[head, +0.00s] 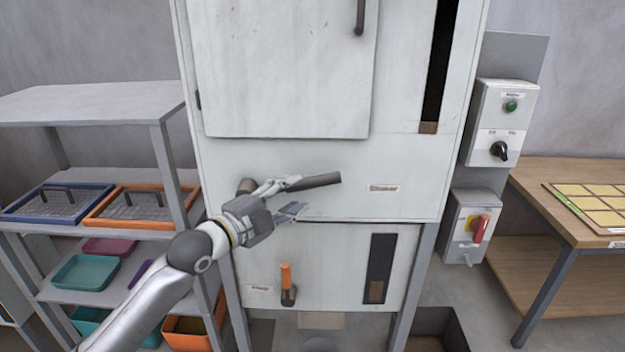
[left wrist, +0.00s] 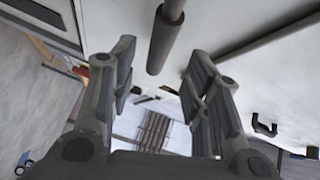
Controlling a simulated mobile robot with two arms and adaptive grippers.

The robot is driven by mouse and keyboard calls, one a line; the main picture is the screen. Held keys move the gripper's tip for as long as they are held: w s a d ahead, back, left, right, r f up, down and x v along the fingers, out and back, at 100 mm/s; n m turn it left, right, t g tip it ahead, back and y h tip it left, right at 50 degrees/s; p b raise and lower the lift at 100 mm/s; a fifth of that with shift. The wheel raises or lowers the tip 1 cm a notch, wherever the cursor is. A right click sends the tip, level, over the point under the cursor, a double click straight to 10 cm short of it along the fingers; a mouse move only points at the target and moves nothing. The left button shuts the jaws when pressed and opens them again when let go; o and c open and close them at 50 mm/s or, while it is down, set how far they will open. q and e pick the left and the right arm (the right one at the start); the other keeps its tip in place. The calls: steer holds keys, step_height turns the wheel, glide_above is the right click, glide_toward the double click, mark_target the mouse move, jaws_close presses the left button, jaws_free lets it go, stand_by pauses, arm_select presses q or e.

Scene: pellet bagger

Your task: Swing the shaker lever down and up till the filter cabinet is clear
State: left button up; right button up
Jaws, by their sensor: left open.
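The shaker lever (head: 320,181) has a dark grip and sticks out to the right, nearly level, on the front of the white filter cabinet (head: 290,155). A label (head: 384,188) reading "Shaker" is right of it. My left gripper (head: 288,198) is open at the lever, its upper finger overlapping the lever in the head view. In the left wrist view the lever's grip (left wrist: 162,48) shows between the open fingers of the gripper (left wrist: 163,72); contact cannot be told. The cabinet's tall window (head: 440,65) is dark, with a brown strip at its bottom. My right gripper is out of view.
Below is a panel with an orange-handled lever (head: 286,275) and a second dark window (head: 379,268). A shelf rack (head: 90,105) with trays stands left. Switch boxes (head: 503,122) and a wooden table (head: 535,175) are at the right.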

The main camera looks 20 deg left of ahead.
mark_target(308, 185)
arm_select(q)
steer(key=p+x, duration=0.1)
steer(key=x, duration=0.6)
steer(key=shift+w+d, duration=0.1)
steer(key=shift+w, duration=0.05)
steer(key=shift+c, duration=0.2)
jaws_close()
